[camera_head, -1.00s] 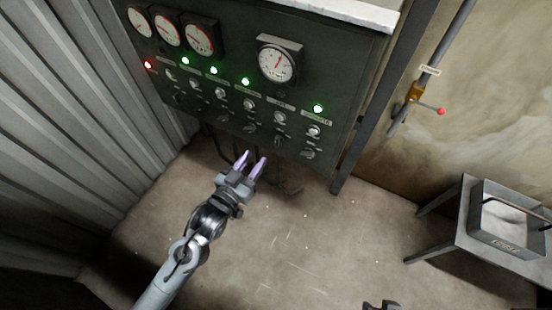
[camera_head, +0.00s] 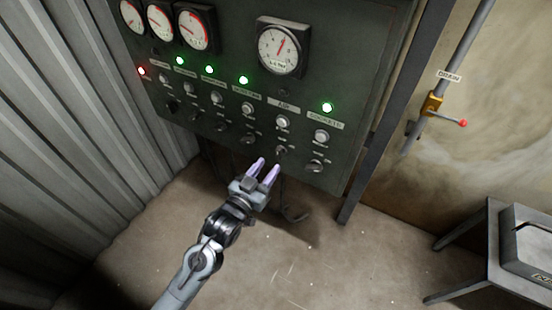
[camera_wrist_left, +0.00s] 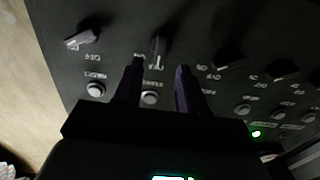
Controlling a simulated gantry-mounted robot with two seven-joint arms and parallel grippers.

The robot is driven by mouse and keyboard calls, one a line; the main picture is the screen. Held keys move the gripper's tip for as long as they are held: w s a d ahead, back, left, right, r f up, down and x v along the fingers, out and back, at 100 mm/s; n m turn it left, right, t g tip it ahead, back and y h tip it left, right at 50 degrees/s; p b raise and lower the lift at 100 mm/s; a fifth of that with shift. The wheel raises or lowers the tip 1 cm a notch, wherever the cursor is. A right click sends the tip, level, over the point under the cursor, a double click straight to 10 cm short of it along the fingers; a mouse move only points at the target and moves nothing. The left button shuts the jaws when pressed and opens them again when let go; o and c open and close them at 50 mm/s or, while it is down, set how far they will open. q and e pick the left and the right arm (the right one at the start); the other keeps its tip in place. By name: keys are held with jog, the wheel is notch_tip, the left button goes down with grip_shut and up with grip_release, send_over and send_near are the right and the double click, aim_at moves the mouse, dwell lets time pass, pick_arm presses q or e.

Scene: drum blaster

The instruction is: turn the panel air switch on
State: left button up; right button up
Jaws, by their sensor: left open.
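The dark control panel (camera_head: 330,60) fills the upper middle of the head view. The panel's air switch (camera_head: 281,152) is a small dark rotary knob in the bottom row, under the air label and a round pale button (camera_head: 282,122). My left gripper (camera_head: 268,164) is open and empty, with its purple fingertips just below and in front of that knob. In the left wrist view the panel appears upside down; the air knob (camera_wrist_left: 157,48) lies ahead between the two fingers, its handle upright in the picture. Contact cannot be told. My right gripper is not visible.
Neighbouring knobs stand close on both sides, including the sockets knob (camera_head: 316,166). Green lamps (camera_head: 327,107) and one red lamp (camera_head: 141,71) glow; no lit lamp shows above the air label. A drain valve (camera_head: 432,103) is on the right wall. Floor below is clear.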

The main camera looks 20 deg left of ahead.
aim_at(277, 155)
pick_arm(q)
jog(key=shift+w+d+b, duration=0.15)
jog(key=shift+w+b, duration=0.1)
jog(key=shift+w, duration=0.7)
jog(key=shift+w+d+b, duration=0.2)
jog(key=shift+w+b, duration=0.05)
jog(key=shift+w, duration=0.7)
jog(key=shift+w+d+b, duration=0.15)
jog(key=shift+w+b, duration=0.1)
jog(key=shift+w, duration=0.7)
jog(key=c, duration=0.7)
